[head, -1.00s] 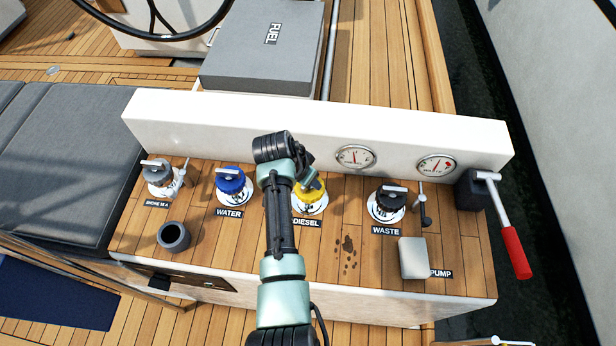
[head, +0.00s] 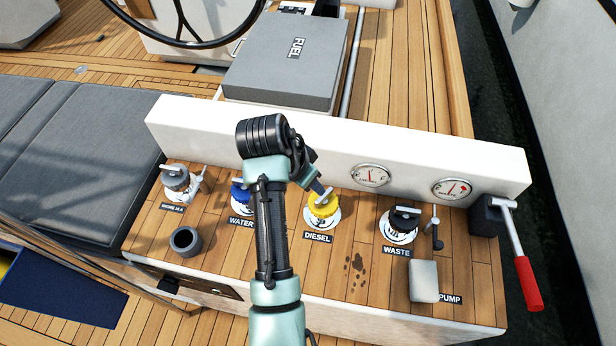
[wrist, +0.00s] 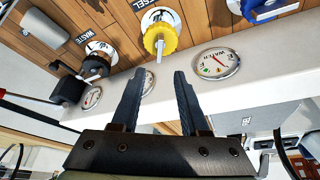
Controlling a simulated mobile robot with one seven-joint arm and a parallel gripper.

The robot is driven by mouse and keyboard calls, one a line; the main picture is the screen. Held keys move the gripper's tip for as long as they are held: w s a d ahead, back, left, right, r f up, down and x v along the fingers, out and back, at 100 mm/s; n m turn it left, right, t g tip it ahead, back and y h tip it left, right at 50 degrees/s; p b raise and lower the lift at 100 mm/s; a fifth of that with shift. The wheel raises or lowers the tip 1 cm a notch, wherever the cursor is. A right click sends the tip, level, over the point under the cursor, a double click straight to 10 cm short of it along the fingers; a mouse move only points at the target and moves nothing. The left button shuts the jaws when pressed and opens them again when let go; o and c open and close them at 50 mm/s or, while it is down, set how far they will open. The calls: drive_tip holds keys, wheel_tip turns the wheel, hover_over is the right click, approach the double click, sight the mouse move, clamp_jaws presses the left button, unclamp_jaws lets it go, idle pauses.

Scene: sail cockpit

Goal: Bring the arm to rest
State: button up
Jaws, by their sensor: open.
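My arm (head: 270,215) reaches up from the bottom of the head view over the teak panel, bent at a dark joint beside the white ledge. My gripper (wrist: 157,80) is open and empty in the wrist view, its two dark fingers apart. In the head view my gripper (head: 320,188) is mostly hidden behind the arm, close to the yellow diesel cap (head: 322,204). The wrist view shows the yellow cap (wrist: 160,40) beyond the fingertips, with a gap between.
The blue water cap (head: 241,190) is partly behind my arm. The black waste cap (head: 404,219), white ledge (head: 480,160), gauges, red-handled lever (head: 528,285), grey cup (head: 186,241) and pale block (head: 424,281) stand around the panel. A grey fuel box (head: 285,60) lies behind.

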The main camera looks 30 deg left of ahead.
drive_tip(key=shift+s+r, duration=0.25)
drive_tip(key=shift+r, duration=0.25)
